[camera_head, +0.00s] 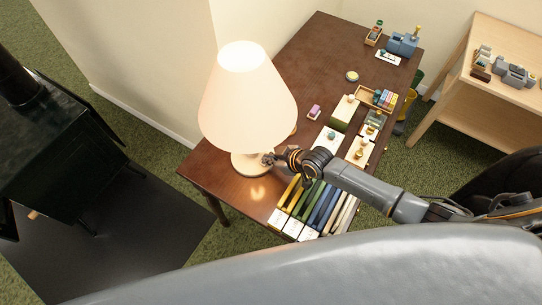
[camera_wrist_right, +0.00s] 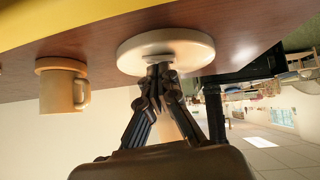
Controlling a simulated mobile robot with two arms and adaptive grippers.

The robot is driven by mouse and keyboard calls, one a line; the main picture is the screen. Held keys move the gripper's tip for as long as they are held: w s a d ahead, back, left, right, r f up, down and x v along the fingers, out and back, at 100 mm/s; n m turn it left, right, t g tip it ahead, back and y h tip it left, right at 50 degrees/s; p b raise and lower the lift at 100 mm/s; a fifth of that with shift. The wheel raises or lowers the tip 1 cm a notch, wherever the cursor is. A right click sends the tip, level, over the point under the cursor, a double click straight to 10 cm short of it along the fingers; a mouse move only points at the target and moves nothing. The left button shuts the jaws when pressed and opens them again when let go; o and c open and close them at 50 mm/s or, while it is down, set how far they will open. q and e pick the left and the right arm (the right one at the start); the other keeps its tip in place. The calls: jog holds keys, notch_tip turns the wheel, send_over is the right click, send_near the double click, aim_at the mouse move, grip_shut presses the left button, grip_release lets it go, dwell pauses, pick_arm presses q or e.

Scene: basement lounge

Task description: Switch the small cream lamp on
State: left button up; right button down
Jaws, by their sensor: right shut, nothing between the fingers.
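The small cream lamp (camera_head: 247,95) stands upright on the dark brown table, and its shade glows brightly. A patch of light shows on the wood in front of its round base (camera_head: 240,168). My right gripper (camera_head: 269,159) reaches in from the right and is shut, with its fingertips at the base. In the right wrist view, which is upside down, the closed fingertips (camera_wrist_right: 158,70) meet the middle of the cream base (camera_wrist_right: 190,47). I cannot tell a switch apart there, as the fingers cover that spot. My left gripper is not in view.
Files or books (camera_head: 316,204) stand in a row beside my right arm. Small boxes and trays fill the table's right side (camera_head: 363,138). A tan mug (camera_wrist_right: 58,92) stands near the base in the wrist view. The table's back left (camera_head: 305,60) is clear.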

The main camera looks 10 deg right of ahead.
notch_tip(320, 180, up, 4)
jog(key=p, duration=0.3)
jog(key=shift+w+d+r+p, duration=0.1)
jog(key=shift+w+r+p, duration=0.05)
jog(key=shift+p, duration=0.25)
jog(key=w+d+b+v, duration=0.1)
jog(key=v, duration=0.8)
jog(key=shift+s+d+r+b, duration=0.15)
jog(key=shift+s+d+b, duration=0.1)
jog(key=shift+d+b, duration=0.15)
